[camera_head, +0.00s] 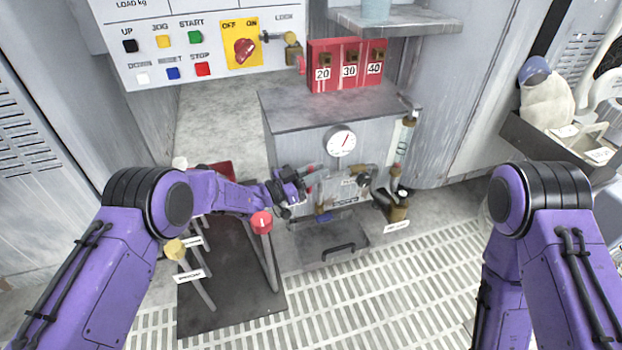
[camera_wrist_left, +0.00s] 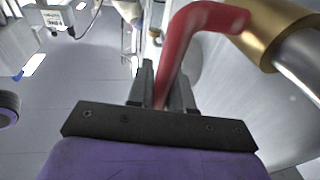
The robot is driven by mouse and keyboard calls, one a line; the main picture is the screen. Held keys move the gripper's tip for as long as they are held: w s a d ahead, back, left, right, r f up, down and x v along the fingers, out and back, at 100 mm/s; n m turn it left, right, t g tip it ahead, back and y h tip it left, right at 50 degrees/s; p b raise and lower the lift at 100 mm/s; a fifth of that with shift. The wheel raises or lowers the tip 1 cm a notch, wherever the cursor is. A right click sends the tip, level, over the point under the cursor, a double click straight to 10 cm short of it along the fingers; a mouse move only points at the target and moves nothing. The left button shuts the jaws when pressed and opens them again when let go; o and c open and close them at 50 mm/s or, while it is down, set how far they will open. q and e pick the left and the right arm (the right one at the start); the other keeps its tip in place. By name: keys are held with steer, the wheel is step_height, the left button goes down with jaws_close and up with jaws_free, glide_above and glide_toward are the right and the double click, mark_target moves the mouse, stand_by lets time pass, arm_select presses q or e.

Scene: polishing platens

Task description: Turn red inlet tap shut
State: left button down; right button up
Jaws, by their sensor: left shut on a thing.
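The red inlet tap's bent red lever (camera_wrist_left: 190,32) fills the top middle of the left wrist view. It joins a brass valve body (camera_wrist_left: 262,30) on a grey metal pipe (camera_wrist_left: 303,62). My left gripper (camera_wrist_left: 160,92) is shut on the lever's lower end, with dark fingers on either side. In the head view the left gripper (camera_head: 297,188) is at the left front of the grey cabinet (camera_head: 290,140), below the round gauge (camera_head: 340,141). It hides most of the tap there. My right arm shows at the right, but its gripper is out of frame.
A red-knobbed post (camera_head: 261,223) and a yellow-knobbed post (camera_head: 174,249) stand close to my left forearm, over a black mat (camera_head: 235,300). A tray with a black handle (camera_head: 338,252) is below the gripper. The slatted floor (camera_head: 400,290) in front is clear.

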arm_select(q)
steer(key=shift+s+a+f+h, duration=0.1)
steer(key=shift+s+a+h, duration=0.05)
steer(key=shift+a+h, duration=0.15)
arm_select(e)
steer(key=shift+s+d+f, duration=0.15)
steer(key=shift+d, duration=0.2)
arm_select(q)
steer(key=c, duration=1.4)
jaws_free()
steer(key=shift+a+t, duration=0.1)
steer(key=shift+t, duration=0.2)
